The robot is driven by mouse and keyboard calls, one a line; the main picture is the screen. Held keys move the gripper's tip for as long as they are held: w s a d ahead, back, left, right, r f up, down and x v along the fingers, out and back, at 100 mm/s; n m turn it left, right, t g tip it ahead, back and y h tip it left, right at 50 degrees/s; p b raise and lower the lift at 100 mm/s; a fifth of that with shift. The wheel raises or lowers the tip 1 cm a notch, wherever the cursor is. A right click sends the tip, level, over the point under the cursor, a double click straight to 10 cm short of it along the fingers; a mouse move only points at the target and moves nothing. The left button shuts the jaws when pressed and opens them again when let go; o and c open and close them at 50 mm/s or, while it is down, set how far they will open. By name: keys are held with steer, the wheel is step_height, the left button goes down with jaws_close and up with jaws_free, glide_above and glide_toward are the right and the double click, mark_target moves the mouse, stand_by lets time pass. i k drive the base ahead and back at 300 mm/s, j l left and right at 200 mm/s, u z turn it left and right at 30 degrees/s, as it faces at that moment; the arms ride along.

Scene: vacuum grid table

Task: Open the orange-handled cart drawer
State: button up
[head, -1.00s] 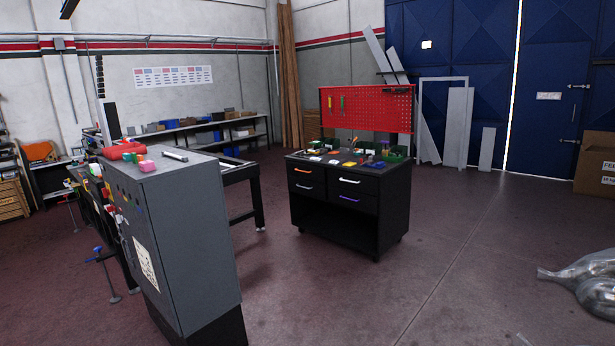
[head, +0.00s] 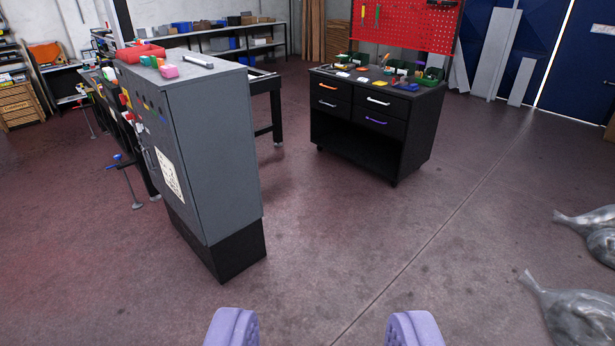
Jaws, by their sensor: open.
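The black cart (head: 362,143) stands on the floor ahead, right of centre, with two drawers on each side above an open lower bay. The orange handle (head: 327,87) is on its upper left drawer (head: 335,94), which is shut. The other handles are white (head: 378,101), grey (head: 327,103) and purple (head: 375,120), and their drawers are shut too. My gripper (head: 318,330) shows at the bottom edge as two lavender fingers wide apart, with nothing between them. It is far from the cart.
A tall grey cabinet (head: 215,150) on a black base stands at left, close to me. A dark-legged table (head: 275,110) is behind it. Clear plastic bags (head: 570,310) lie at the lower right. The floor (head: 345,250) between me and the cart is clear.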

mark_target(341, 90)
steer(key=i, duration=6.9)
steer(key=i+z, duration=0.15)
steer(key=i, duration=0.5)
steer(key=i+j+z, duration=0.15)
steer(key=i, duration=0.5)
